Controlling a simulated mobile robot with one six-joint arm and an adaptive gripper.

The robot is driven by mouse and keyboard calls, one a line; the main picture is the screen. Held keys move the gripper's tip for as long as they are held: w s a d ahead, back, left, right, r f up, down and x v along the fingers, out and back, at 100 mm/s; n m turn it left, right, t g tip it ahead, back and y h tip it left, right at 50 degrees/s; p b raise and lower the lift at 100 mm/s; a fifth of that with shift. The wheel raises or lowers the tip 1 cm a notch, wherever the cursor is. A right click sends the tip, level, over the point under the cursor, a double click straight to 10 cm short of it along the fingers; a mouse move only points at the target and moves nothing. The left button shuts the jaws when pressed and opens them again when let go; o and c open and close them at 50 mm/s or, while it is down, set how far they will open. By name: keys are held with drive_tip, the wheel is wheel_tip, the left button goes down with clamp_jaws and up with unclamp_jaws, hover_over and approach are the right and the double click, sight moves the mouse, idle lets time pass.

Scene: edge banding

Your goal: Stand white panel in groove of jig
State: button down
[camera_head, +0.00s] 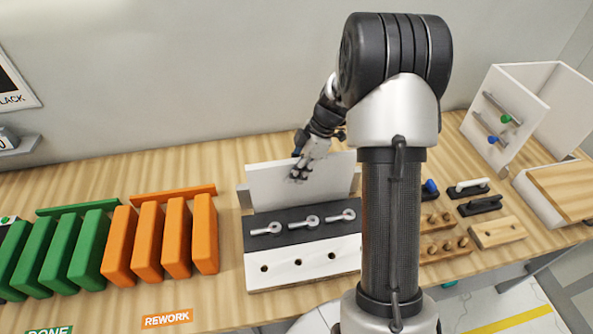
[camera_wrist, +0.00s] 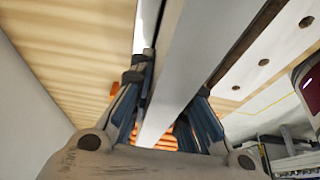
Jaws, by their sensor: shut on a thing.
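The white panel (camera_head: 272,186) stands upright on its long edge at the back of the jig (camera_head: 300,252), behind the jig's dark top. My gripper (camera_head: 302,170) is shut on the panel near its upper middle. In the wrist view the panel (camera_wrist: 188,62) runs between the two fingers of my gripper (camera_wrist: 168,105). The jig has a white front with several dark holes and three silver clamps on top. The panel's lower edge is hidden behind the jig, so I cannot tell whether it sits in the groove.
Upright orange blocks (camera_head: 205,235) and green blocks (camera_head: 60,250) stand left of the jig. Right of it are wooden racks (camera_head: 440,222), handles (camera_head: 468,187) and a white open cabinet (camera_head: 505,118). Some bare table lies between the orange blocks and the jig.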

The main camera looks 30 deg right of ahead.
sight(292, 161)
idle(0.3)
drive_tip(key=c, duration=1.4)
unclamp_jaws()
drive_tip(key=shift+c, duration=0.2)
drive_tip(key=shift+r+p, duration=1.4)
drive_tip(key=shift+r, duration=2.15)
